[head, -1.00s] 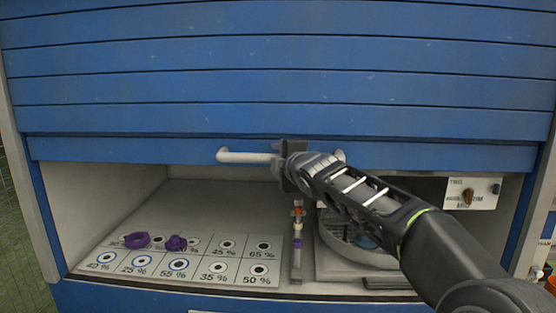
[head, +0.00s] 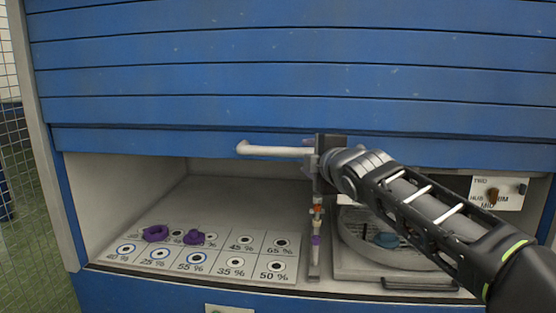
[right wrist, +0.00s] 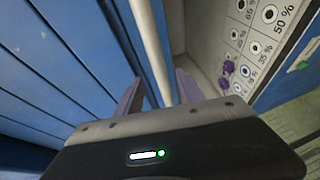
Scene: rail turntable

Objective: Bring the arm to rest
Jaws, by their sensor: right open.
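My right gripper (head: 322,163) is at the white bar handle (head: 272,150) on the lower edge of the raised blue shutter (head: 290,90). In the right wrist view its two fingers (right wrist: 158,95) stand apart, with the white handle (right wrist: 150,45) running between them. I cannot tell whether either finger touches it. The right arm crosses the lower right of the head view and hides the handle's right end. My left gripper is not in view.
Under the shutter, a panel of percentage-marked spots (head: 215,270) carries two purple pieces (head: 155,233) (head: 194,237). An upright holder with coloured parts (head: 316,240) stands right of it, beside a round turntable (head: 355,245). A switch plate (head: 510,187) is at the right.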

